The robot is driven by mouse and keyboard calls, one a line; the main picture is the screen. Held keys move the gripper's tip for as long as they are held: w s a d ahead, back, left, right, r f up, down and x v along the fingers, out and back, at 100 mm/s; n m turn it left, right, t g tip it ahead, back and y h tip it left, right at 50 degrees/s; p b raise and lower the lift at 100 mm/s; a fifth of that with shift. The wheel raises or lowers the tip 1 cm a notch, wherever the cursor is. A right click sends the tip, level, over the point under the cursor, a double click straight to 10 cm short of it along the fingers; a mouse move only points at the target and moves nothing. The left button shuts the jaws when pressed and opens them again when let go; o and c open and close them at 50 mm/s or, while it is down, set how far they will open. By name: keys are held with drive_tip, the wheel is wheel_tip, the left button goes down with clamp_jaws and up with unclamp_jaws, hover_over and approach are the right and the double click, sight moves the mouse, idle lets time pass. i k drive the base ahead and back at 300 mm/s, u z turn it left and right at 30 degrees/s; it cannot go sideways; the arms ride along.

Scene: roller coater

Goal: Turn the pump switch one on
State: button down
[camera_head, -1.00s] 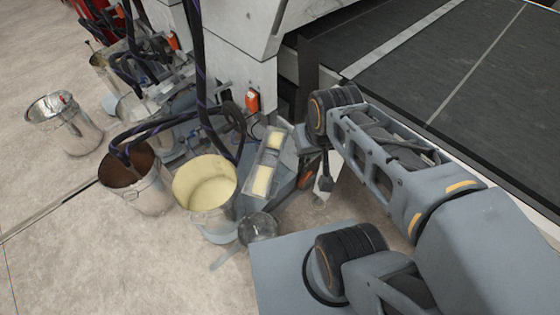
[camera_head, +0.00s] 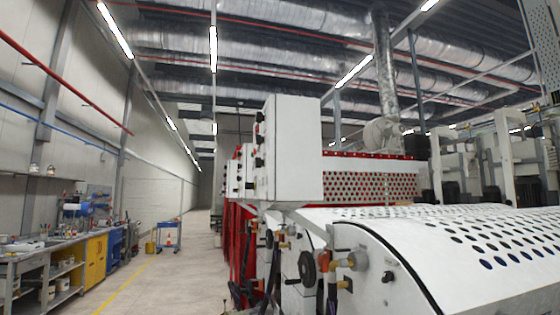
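My gripper and arm do not show in the current view. I cannot pick out pump switch one for certain. A tall white control box (camera_head: 293,150) stands above the machine near the middle of the view. Several small black knobs or switches (camera_head: 258,150) stick out along its left edge, seen nearly side-on, so their settings cannot be read. A small orange-red part (camera_head: 322,261) sits lower down beside a black handwheel (camera_head: 307,268); I cannot tell what it is.
The white machine with a perforated curved cover (camera_head: 470,240) fills the right side. An aisle (camera_head: 180,265) with a yellow floor line runs open on the left. A workbench (camera_head: 40,250), yellow and blue cabinets (camera_head: 97,258) and a small blue cart (camera_head: 169,236) line its far side.

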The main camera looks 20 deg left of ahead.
sight(259, 162)
drive_tip(key=z, duration=0.05)
drive_tip(key=k, duration=0.5)
drive_tip(key=u, duration=2.1)
drive_tip(key=i, duration=3.35)
drive_tip(key=z, duration=3.45)
